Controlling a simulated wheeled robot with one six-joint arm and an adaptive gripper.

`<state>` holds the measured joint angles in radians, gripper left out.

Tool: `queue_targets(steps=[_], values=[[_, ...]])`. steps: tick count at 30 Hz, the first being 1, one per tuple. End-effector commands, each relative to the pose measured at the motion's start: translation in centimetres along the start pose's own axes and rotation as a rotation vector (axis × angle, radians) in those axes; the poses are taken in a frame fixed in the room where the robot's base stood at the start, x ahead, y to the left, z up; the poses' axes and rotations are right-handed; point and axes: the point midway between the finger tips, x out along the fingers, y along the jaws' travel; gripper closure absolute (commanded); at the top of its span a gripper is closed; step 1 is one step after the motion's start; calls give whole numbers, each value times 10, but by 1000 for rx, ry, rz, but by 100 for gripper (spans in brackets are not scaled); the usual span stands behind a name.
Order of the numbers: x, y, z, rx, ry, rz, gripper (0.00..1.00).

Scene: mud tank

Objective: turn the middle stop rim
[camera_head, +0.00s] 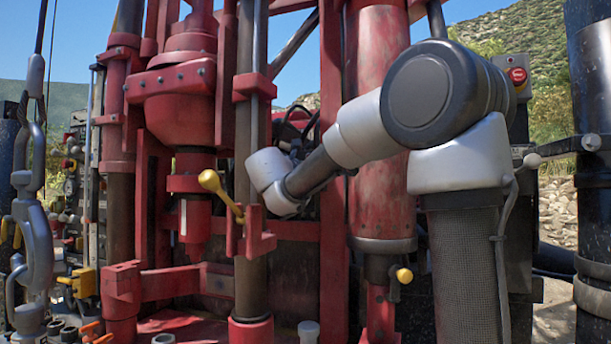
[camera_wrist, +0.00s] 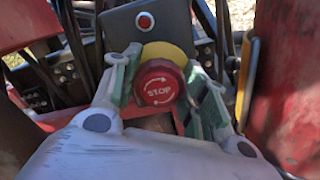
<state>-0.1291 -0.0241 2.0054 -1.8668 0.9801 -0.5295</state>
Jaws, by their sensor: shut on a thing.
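The red stop button (camera_wrist: 158,83) with white "STOP" lettering and curved arrows sits in the middle of the wrist view, on a yellow round backing (camera_wrist: 163,52) fixed to a dark grey box (camera_wrist: 150,20). My gripper (camera_wrist: 160,88) has one finger on each side of the red rim and is shut on it. In the head view my arm reaches in between the red columns; my gripper and this button are hidden there behind the rig.
Another red stop button (camera_head: 517,75) shows at the upper right in the head view. A red column (camera_head: 380,130) and a yellow-knobbed lever (camera_head: 210,181) stand near my arm. In the wrist view, dark cables (camera_wrist: 75,40) hang at left and a red surface (camera_wrist: 290,90) is close at right.

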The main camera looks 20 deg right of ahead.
Motion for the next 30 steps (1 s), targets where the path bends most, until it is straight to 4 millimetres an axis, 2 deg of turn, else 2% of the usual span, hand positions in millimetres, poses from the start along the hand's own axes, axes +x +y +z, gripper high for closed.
queue_targets(steps=[17,18,21,30], values=[[0,0,0,36,0,0,80],[0,0,0,36,0,0,51],[0,0,0,36,0,0,34],[0,0,0,36,0,0,34]])
